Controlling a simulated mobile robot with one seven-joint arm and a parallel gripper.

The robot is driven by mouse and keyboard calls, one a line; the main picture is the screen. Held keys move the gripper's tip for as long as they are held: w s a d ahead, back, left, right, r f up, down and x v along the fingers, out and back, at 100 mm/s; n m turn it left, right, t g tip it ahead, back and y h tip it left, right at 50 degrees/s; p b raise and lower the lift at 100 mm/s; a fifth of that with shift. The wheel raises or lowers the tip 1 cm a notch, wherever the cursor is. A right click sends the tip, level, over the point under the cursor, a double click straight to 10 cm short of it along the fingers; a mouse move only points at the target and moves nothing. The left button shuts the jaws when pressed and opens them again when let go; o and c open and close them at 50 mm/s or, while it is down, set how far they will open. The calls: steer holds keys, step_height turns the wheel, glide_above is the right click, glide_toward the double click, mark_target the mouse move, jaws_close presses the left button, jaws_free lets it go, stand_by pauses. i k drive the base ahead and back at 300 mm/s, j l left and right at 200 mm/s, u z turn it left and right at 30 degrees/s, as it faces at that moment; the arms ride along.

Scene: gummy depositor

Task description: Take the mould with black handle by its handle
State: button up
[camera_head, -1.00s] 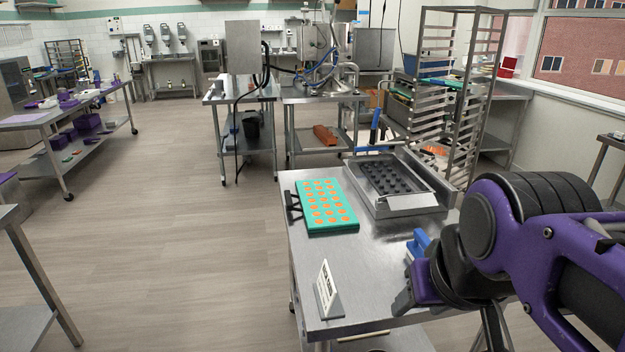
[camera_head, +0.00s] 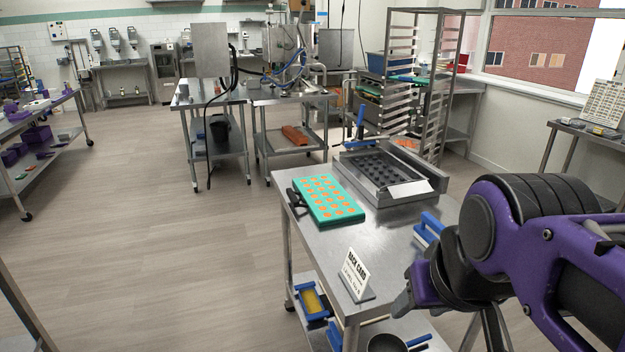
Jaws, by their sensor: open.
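The mould with black handle is a teal tray with orange round cavities (camera_head: 333,219). It lies flat on the near steel table (camera_head: 385,245), near its left edge. Its black handle (camera_head: 293,198) sticks out at the mould's left side, by the table edge. My gripper (camera_head: 403,300) is at the lower right, in front of the table's right part and well apart from the mould. It is open with nothing seen between the fingers, though my wrist hides part of it.
A steel frame with a dark mould plate (camera_head: 385,172) stands right behind the teal mould. A white card sign (camera_head: 355,276) stands at the table's front. A tall rack (camera_head: 425,85) is behind. Blue-handled tools (camera_head: 313,304) lie on the lower shelf. Floor to the left is clear.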

mark_target(329, 203)
steer(key=j+z, duration=0.3)
steer(key=j, duration=0.5)
steer(key=j+z, duration=0.3)
steer(key=j, duration=0.55)
steer(key=i+j+z, duration=0.15)
steer(key=j, duration=0.25)
steer(key=j+z, duration=0.15)
steer(key=j, duration=0.25)
steer(key=i+j+z, duration=0.15)
steer(key=j, duration=0.25)
steer(key=i+j+z, duration=0.15)
steer(key=j, duration=0.25)
steer(key=i+j+z, duration=0.3)
steer(key=j, duration=0.45)
steer(key=i, duration=0.15)
